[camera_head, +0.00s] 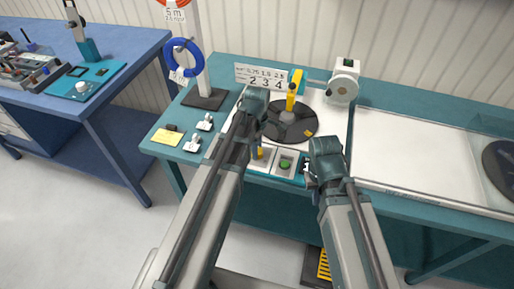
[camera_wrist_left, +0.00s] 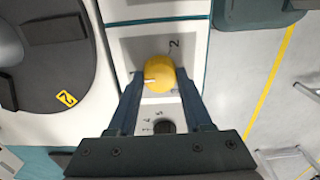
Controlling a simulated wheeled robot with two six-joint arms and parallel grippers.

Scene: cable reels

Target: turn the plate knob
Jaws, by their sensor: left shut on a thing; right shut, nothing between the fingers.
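The plate knob (camera_wrist_left: 159,74) is a round yellow knob with a white pointer mark on its left side, set in a grey panel with a printed 2 beside it. My left gripper (camera_wrist_left: 161,82) is shut on it, with one dark finger on each side. In the head view a bit of yellow knob (camera_head: 260,153) shows at the bench's front edge, beside my left gripper (camera_head: 257,146), whose fingers are mostly hidden by the arm. My right gripper (camera_head: 308,172) is shut and empty, right of the green button. The dark round plate (camera_head: 312,122) lies behind the knob.
A green button (camera_head: 284,164) sits right of the knob. A number placard (camera_head: 260,76) and a grey machine head (camera_head: 343,82) stand behind the plate. A stand holds a blue cable ring (camera_head: 184,57) at left. The white bench top (camera_head: 420,165) at right is mostly clear.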

